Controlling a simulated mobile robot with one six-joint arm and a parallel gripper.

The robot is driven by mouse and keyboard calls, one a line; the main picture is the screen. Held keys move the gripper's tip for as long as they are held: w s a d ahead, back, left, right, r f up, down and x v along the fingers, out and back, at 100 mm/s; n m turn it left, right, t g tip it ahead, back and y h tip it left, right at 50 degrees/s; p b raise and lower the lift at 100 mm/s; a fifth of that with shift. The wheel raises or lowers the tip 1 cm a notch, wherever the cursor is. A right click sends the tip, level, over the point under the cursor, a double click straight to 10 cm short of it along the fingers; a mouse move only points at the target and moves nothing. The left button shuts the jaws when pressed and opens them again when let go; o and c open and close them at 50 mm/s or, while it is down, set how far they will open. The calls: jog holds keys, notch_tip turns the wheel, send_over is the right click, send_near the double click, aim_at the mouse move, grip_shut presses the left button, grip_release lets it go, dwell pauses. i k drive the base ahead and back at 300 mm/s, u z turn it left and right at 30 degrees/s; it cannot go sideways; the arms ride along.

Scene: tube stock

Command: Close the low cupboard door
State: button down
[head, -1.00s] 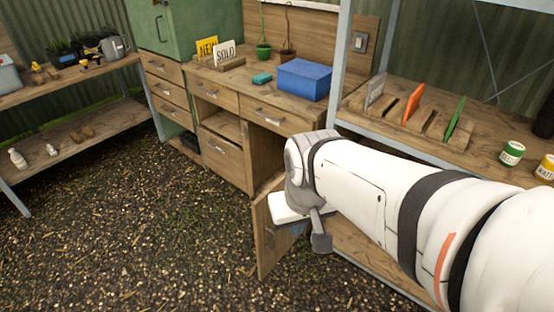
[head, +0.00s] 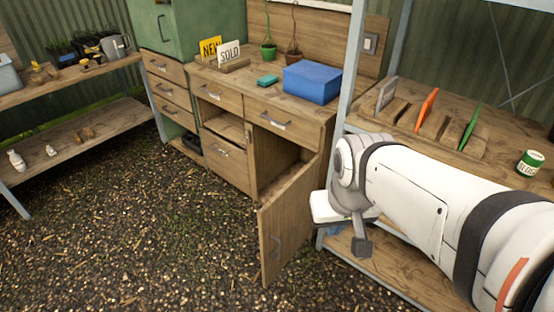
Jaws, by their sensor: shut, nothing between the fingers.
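The low cupboard door (head: 290,222) stands open under the right end of the wooden desk. It is hinged at the cupboard's right side and swings out toward me. My gripper (head: 328,208) is shut and empty, just right of the door's outer face. Its fingertips are hard to make out, and I cannot tell whether it touches the door.
A blue metal shelf post (head: 342,110) and wooden shelving (head: 400,262) stand close on the right, partly behind my arm. A drawer (head: 284,122) sits above the cupboard. A blue box (head: 312,82) rests on the desk. The gravel floor (head: 140,235) left of the door is clear.

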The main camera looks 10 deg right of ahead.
aim_at(285, 222)
jog(key=i, duration=0.9)
jog(key=u, duration=0.8)
jog(key=k, duration=1.5)
jog(key=z, duration=0.4)
jog(key=i, duration=1)
jog(key=z, duration=0.05)
